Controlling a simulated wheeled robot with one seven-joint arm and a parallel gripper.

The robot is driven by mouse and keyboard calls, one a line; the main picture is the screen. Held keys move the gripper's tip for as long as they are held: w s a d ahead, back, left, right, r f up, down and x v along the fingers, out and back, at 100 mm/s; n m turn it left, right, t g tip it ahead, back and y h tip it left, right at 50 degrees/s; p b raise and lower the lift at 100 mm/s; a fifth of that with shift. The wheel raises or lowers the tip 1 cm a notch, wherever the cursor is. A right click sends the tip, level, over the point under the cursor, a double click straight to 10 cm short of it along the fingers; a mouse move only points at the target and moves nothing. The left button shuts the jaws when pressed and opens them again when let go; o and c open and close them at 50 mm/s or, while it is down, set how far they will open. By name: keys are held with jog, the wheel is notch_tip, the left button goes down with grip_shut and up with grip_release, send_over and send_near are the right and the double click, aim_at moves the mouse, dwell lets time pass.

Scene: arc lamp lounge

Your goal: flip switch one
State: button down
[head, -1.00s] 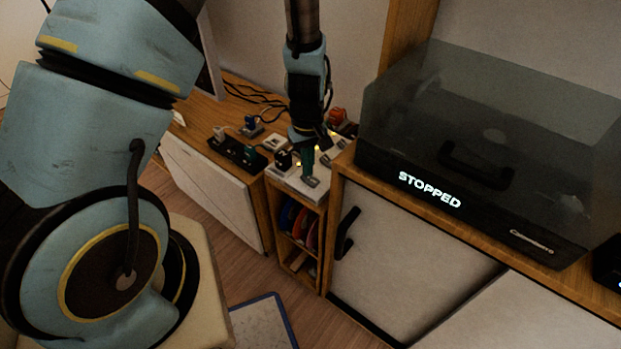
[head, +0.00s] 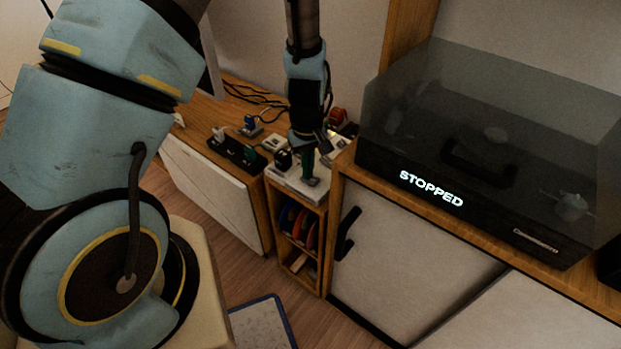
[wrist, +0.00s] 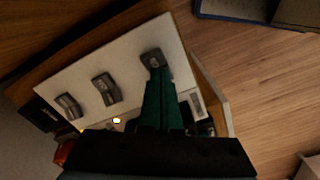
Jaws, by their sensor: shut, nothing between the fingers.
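A white switch panel (wrist: 128,58) fills the middle of the wrist view, with three grey switches in a row: one at the right (wrist: 152,57), one in the middle (wrist: 106,89) and one at the left (wrist: 68,105). I cannot read which is switch one. My gripper (wrist: 157,72) has its green fingers shut, with the tips at the right switch; they seem to touch it. A yellow light (wrist: 117,120) glows beside the panel's middle. In the head view my gripper (head: 309,178) points down at the front end of the panel (head: 288,182); my wrist hides part of it.
A dark machine (head: 470,150) reading "STOPPED" stands on the cabinet at the right. A black power strip (head: 238,150) with plugs and cables lies at the left. A red object (head: 338,117) sits behind the panel. Shelves (head: 298,230) are below it.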

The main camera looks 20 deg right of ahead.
jog(key=shift+r, duration=0.15)
notch_tip(320, 180, up, 7)
jog(key=p, duration=0.5)
jog(key=shift+p, duration=0.4)
jog(key=w+a+r, duration=0.3)
jog(key=a+r, duration=0.4)
jog(key=a, duration=0.1)
jog(key=w+a+r, duration=0.2)
jog(key=a+r, duration=0.4)
jog(key=a, duration=0.1)
jog(key=s+a+r, duration=0.2)
jog(key=a+r, duration=0.2)
jog(key=a, duration=0.2)
jog(key=s+a+r+m+t, duration=0.1)
jog(key=s+a+r, duration=0.1)
jog(key=a+r, duration=0.2)
jog(key=a, duration=0.3)
jog(key=shift+a+t, duration=0.2)
jog(key=shift+t, duration=0.1)
